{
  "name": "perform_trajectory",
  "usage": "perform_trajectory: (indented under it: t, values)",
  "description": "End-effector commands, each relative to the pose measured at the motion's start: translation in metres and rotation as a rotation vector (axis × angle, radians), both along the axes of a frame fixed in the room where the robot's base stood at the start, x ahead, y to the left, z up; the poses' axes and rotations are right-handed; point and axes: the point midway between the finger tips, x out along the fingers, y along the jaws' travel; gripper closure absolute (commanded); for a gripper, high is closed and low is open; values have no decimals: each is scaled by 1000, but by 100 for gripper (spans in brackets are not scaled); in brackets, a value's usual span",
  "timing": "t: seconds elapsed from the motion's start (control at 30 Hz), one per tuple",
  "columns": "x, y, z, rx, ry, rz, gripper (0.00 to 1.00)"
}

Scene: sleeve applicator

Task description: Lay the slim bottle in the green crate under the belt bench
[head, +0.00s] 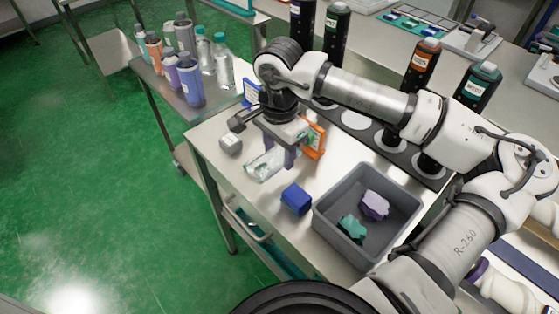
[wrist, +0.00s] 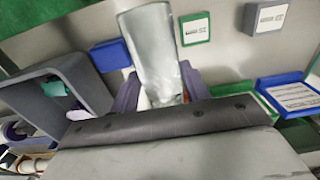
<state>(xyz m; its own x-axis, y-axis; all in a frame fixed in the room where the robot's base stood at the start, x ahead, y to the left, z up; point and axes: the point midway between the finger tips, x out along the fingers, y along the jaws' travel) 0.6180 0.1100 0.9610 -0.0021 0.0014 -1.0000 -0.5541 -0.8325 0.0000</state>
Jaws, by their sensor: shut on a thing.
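A clear, slim bottle (head: 264,165) is held on its side at the bench top, with its end pointing to the front left. My gripper (head: 287,150) is shut on it, with purple fingers on either side. In the wrist view the bottle (wrist: 152,42) sticks out from between the fingers (wrist: 160,90). I cannot tell if it still touches the bench. A teal-green crate (head: 272,247) shows only in part under the bench (head: 233,180), behind the front edge; its inside is mostly hidden.
A grey bin (head: 330,232) with a purple and a teal crumpled piece stands right of the bottle. A blue block (head: 296,199) lies between them, and a small grey block (head: 230,144) lies to the left. An orange frame (head: 315,140) stands behind. Several bottles stand on the side table (head: 215,108).

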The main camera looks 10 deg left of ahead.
Motion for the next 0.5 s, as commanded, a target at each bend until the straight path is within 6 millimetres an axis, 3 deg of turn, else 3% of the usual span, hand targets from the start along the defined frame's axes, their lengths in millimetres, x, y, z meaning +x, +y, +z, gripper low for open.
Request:
perform_trajectory:
  t: [0.4,0.5]
  values:
    - [0,0,-47,1,0,-1,90]
    - [0,0,-51,1,-2,-1,90]
